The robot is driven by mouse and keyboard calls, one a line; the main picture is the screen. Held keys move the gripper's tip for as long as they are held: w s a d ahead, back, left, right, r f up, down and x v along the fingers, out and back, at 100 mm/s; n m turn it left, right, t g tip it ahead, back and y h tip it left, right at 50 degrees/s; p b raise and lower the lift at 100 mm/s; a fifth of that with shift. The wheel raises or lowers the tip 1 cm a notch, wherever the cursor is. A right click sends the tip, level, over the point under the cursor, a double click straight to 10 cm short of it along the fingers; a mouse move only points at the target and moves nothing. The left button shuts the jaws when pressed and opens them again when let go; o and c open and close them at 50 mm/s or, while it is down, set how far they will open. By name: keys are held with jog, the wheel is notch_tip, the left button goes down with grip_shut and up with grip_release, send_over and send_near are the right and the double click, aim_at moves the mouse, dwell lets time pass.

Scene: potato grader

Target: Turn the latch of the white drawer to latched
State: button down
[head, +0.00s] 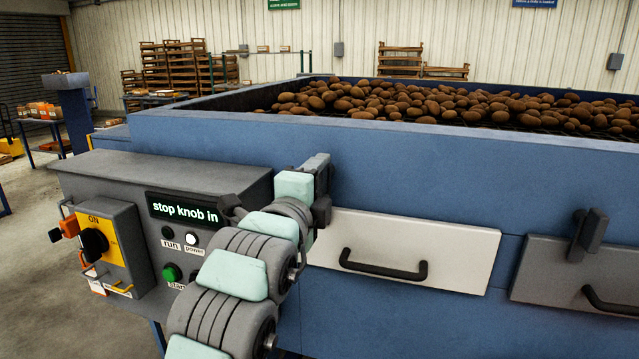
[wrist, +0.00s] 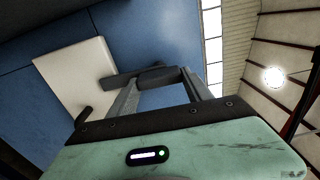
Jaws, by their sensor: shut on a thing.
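The white drawer (head: 455,250), with a black bar handle (head: 385,266), sits shut in the blue grader wall. In the wrist view the drawer front (wrist: 72,72) is at the left. Its dark latch (wrist: 118,80) is a bar by the drawer's edge, with one end over the white front. My gripper (wrist: 158,78) is shut on the latch, one finger on each side of it. In the head view my gripper (head: 320,185) is at the drawer's upper left corner. My gripper and wrist largely hide the latch there, so its exact angle is hard to tell.
A grey control box (head: 160,175) with a lit display, buttons and a yellow switch panel (head: 105,245) stands left of my arm. A grey drawer (head: 545,270) with its own dark latch (head: 588,232) is at the right. Potatoes (head: 420,102) fill the bin above.

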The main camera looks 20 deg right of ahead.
jog(key=shift+c, duration=2.2)
grip_release()
jog(key=shift+a, duration=0.1)
jog(key=p+v, duration=0.1)
jog(key=v, duration=0.9)
jog(key=shift+s+a, duration=0.2)
jog(key=shift+s, duration=0.15)
